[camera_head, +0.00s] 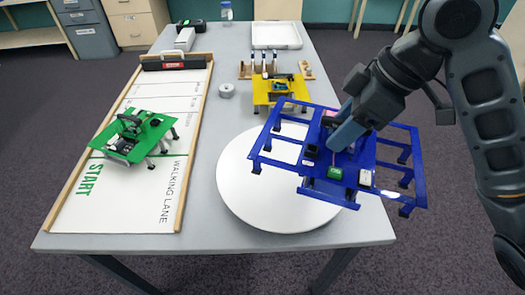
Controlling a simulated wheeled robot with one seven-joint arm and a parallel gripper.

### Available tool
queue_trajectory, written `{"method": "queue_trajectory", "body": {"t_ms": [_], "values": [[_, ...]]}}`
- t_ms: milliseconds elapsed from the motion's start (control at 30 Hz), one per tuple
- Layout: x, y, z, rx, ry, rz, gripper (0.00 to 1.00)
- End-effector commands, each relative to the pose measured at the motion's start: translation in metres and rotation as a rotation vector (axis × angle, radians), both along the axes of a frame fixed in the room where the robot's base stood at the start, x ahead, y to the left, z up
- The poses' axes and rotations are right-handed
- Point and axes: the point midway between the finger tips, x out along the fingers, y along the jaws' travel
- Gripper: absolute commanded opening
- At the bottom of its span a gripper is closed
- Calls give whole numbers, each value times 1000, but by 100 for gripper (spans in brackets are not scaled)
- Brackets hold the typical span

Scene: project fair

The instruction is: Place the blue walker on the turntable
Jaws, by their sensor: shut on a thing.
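The blue walker (394,185), a legged flat-framed machine with small parts on its deck, is held by my gripper (345,135) at its middle. My fingertips are mostly hidden behind the gripper body and the walker's deck parts. The walker overlaps the right part of the white round turntable (245,190) in the picture and reaches past its right edge. It seems to be above the turntable, but I cannot tell the exact gap or whether any leg touches. The turntable's left part is bare.
A green walker (150,146) stands on the white walking board (110,205) at left. A yellow walker (270,97) stands behind the turntable, near a tool rack (245,72). A tape roll (226,90) and a white tray (276,36) are farther back.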

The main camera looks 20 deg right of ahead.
Motion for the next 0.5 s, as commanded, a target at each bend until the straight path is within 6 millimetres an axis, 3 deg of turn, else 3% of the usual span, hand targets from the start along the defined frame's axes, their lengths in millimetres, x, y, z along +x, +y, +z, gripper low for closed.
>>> {"method": "queue_trajectory", "body": {"t_ms": [167, 500], "values": [[11, 5, -7, 2, 1, 2, 14], [72, 31, -46, -2, 2, 2, 14]]}}
